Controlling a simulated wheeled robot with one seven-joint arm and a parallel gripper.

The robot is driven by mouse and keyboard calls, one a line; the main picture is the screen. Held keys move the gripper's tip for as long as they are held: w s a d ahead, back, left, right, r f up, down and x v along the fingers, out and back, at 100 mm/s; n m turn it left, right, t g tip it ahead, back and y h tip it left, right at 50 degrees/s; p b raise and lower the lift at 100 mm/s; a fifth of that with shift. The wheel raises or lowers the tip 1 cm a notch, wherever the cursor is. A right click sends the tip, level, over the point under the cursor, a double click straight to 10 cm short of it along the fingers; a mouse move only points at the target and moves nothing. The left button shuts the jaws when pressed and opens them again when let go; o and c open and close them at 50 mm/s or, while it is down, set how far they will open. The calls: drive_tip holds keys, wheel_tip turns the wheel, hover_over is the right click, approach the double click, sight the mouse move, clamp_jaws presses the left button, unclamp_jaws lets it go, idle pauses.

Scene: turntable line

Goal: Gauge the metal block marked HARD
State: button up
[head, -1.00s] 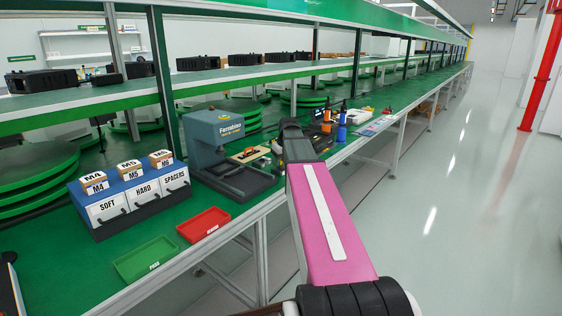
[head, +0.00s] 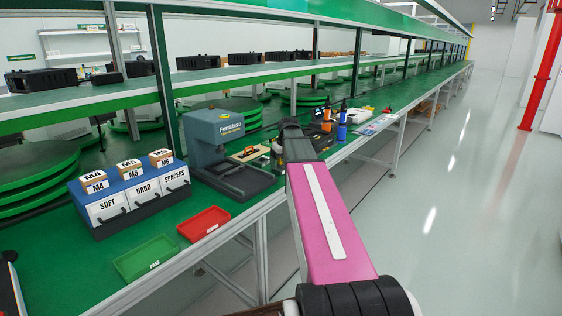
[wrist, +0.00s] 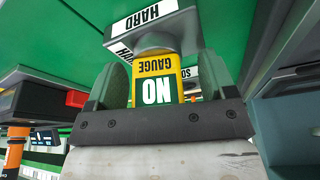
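The metal block marked HARD (wrist: 152,18) shows at the top of the wrist view, its white label upside down. A yellow and green gauge (wrist: 158,70), lettered GAUGE and NO upside down, lies in line with it; a grey round part (wrist: 150,42) sits between gauge and block. I cannot tell whether they touch. My gripper (wrist: 160,88) has one finger on each side of the gauge. A white gap shows on the right side, so its grip is unclear. In the head view my arm reaches over the bench beyond the press and hides the block and gauge.
A grey-blue press (head: 212,140) stands left of my arm. Left of it is a drawer unit (head: 92,190) labelled SOFT, HARD and SPACERS. Red (head: 205,222) and green (head: 146,258) trays lie at the bench front. Bottles, including an orange one (head: 326,121), stand right of my arm.

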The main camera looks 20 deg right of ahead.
drive_tip(key=v, duration=1)
drive_tip(key=shift+r, duration=0.35)
drive_tip(key=shift+s, duration=0.1)
idle(0.5)
